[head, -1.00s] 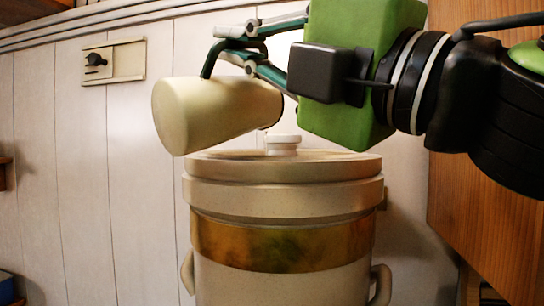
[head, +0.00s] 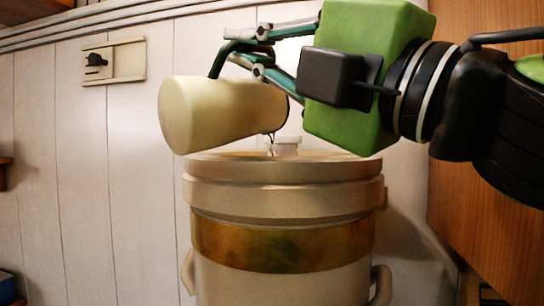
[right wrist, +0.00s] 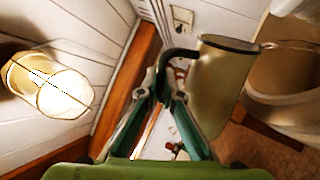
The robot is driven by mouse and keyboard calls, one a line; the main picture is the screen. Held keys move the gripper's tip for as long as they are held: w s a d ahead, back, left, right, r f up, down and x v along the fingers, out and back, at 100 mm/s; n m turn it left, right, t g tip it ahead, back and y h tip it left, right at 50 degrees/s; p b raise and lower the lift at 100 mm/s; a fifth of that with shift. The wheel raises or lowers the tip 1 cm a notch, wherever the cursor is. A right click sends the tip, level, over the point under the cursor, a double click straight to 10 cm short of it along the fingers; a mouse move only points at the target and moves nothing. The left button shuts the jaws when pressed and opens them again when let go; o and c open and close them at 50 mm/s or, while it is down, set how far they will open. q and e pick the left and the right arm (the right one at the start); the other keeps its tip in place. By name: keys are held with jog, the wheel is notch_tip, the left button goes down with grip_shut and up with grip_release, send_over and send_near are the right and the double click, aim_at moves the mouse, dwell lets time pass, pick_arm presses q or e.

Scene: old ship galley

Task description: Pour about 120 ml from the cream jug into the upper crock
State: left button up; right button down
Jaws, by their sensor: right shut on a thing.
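The cream jug (head: 215,115) is pale cream and lies tipped almost on its side above the upper crock (head: 285,200), its mouth to the right and slightly down. My right gripper (head: 243,50) is shut on the jug. A thin stream shows below the jug's mouth, and in the right wrist view it runs from the jug's dark rim (right wrist: 230,43) towards the crock (right wrist: 285,100). The crock is beige with a brass-coloured band and side handles. Its inside and any liquid level are hidden in the head view. My left gripper is not in view.
A switch plate (head: 114,62) is on the white plank wall. A wooden panel (head: 450,225) stands at right. A lit caged lamp (right wrist: 50,85) shows in the right wrist view.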

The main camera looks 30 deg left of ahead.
aim_at(208, 92)
jog(key=shift+w+d+r+m+t+p, duration=0.15)
jog(key=shift+w+r+m+t+p, duration=0.2)
jog(key=shift+m, duration=0.35)
dwell(1.0)
jog(key=shift+s+f+n+b, duration=0.3)
jog(key=shift+f+n+b, duration=0.1)
jog(key=shift+f+b, duration=0.1)
jog(key=n, duration=0.1)
jog(key=s+g, duration=0.1)
jog(key=s+a+n+g, duration=0.1)
jog(key=shift+r+n+y, duration=0.3)
jog(key=shift+s+a+r+n+g, duration=0.1)
jog(key=shift+s+a+n+g, duration=0.25)
jog(key=shift+s+n, duration=0.4)
jog(key=shift+s+a+r+n+g+p, duration=0.1)
jog(key=shift+s+n+g+p, duration=0.1)
jog(key=shift+n, duration=0.4)
jog(key=shift+s+a+n+g+p, duration=0.1)
jog(key=shift+n+g+p, duration=0.1)
jog(key=shift+n, duration=0.35)
jog(key=shift+w, duration=0.1)
jog(key=shift+n, duration=0.3)
